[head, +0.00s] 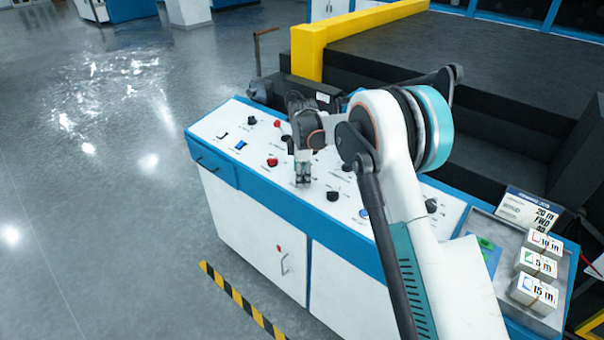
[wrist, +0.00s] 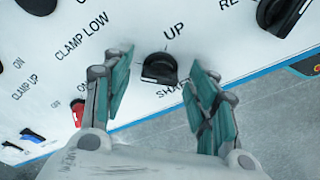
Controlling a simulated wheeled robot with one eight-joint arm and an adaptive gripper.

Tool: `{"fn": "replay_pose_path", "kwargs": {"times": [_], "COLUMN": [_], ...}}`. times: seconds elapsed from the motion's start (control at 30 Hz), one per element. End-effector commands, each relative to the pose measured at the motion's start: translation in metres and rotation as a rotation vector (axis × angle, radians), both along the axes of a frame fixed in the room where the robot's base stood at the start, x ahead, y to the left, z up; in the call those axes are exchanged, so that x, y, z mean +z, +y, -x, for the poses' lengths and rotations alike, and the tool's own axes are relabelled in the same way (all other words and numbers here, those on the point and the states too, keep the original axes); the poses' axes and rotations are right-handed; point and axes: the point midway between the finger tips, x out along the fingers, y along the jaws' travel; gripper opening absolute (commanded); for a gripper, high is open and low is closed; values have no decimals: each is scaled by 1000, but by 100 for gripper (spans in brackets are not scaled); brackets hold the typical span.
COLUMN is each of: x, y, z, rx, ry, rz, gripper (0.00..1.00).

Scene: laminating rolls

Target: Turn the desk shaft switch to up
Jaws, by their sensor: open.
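The desk shaft switch (wrist: 159,68) is a black rotary knob on the white sloped panel. In the wrist view it sits between the word UP above it and a partly hidden label starting "SHA" below it. I cannot tell clearly which way its pointer faces. My gripper (wrist: 158,72) is open, with one teal-padded finger on each side of the knob and a gap on both sides. In the head view my gripper (head: 303,180) is over the panel and hides the knob.
The control desk (head: 255,205) carries other knobs, including a black one (head: 333,196), a red button (head: 272,162) and a blue rocker (head: 240,145). A grey tray (head: 545,322) with labelled blocks is at the right. A yellow-edged machine (head: 308,55) stands behind.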

Motion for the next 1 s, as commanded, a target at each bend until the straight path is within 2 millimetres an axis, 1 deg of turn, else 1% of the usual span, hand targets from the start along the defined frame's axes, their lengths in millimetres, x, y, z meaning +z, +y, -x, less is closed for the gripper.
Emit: {"fn": "replay_pose_path", "kwargs": {"times": [0.13,0.17,0.2,0.27,0.3,0.33,0.67,0.87,1.0], "x": [0,0,0,0,0,0,0,0,-1], "y": [0,0,0,0,0,0,0,0,0], "z": [0,0,0,0,0,0,0,0,1], "rx": [0,0,0,0,0,0,-20,-104,-204], "ry": [0,0,0,0,0,0,-3,-12,-23], "rz": [0,0,0,0,0,0,-3,-15,-28], "gripper": [53,47,37,24,15,9,9,9,9]}}
